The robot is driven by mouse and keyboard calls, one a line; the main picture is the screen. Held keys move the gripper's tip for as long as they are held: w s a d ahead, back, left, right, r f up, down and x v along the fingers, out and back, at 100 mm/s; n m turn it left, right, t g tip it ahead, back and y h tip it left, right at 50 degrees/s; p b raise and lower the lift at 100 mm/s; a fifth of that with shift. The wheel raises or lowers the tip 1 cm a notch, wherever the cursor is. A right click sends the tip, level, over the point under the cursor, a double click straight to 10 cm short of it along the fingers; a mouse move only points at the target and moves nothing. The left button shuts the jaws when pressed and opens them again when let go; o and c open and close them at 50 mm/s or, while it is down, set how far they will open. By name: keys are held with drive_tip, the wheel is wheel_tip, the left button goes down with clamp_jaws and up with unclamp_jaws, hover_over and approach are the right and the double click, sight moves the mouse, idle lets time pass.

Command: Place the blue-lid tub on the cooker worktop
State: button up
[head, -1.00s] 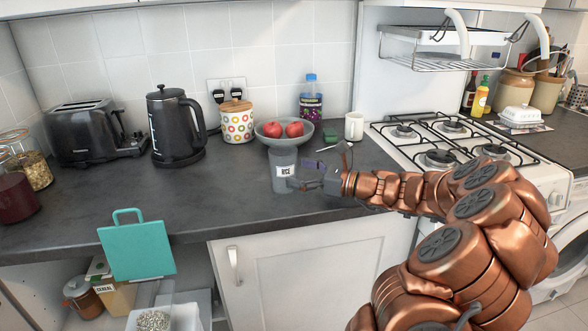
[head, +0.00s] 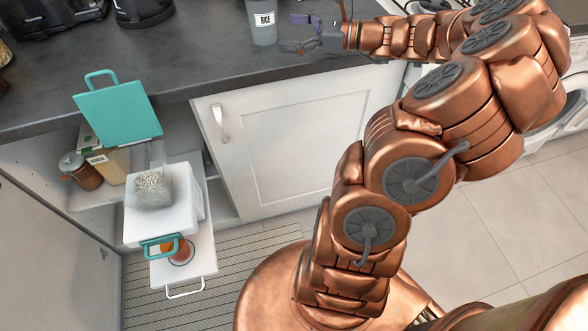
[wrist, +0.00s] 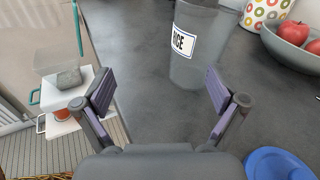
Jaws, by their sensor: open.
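A round blue lid (wrist: 280,164) shows at the bottom right edge of the wrist view, on or above the dark worktop. The frame cuts it off, so the tub under it cannot be made out. I do not see it in the head view. My gripper (head: 296,32) is open and empty, low over the worktop; its two fingers (wrist: 160,90) spread wide in the wrist view. A grey translucent tub labelled RICE (head: 263,24) stands just beyond the fingertips, also seen in the wrist view (wrist: 194,62). The cooker (head: 400,6) shows only in part behind my arm.
Left of the cupboard door (head: 290,140), a teal panel (head: 118,115) stands upright near the counter edge. White pulled-out trays (head: 195,255) jut out over the striped mat (head: 240,270).

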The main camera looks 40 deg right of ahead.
drive_tip(key=s+a+f+n+g+y, duration=0.2)
drive_tip(key=a+n+g, duration=0.55)
drive_tip(key=a, duration=1.05)
drive_tip(key=s+a+f+n+g+h, duration=0.25)
drive_tip(key=s+a+n+g, duration=0.25)
drive_tip(key=s+a+n, duration=0.35)
drive_tip(key=s+a+f+n+g+h, duration=0.2)
drive_tip(key=s+f+n+h, duration=0.1)
drive_tip(key=s, duration=0.3)
drive_tip(key=s+a+f+n+g+h, duration=0.2)
drive_tip(key=s+f+n+h, duration=0.1)
drive_tip(key=s, duration=0.3)
drive_tip(key=s+d+n+h, duration=0.4)
drive_tip(key=s+d+n, duration=0.1)
drive_tip(key=s, duration=0.1)
drive_tip(key=shift+s+d+f, duration=0.35)
drive_tip(key=shift+f, duration=0.1)
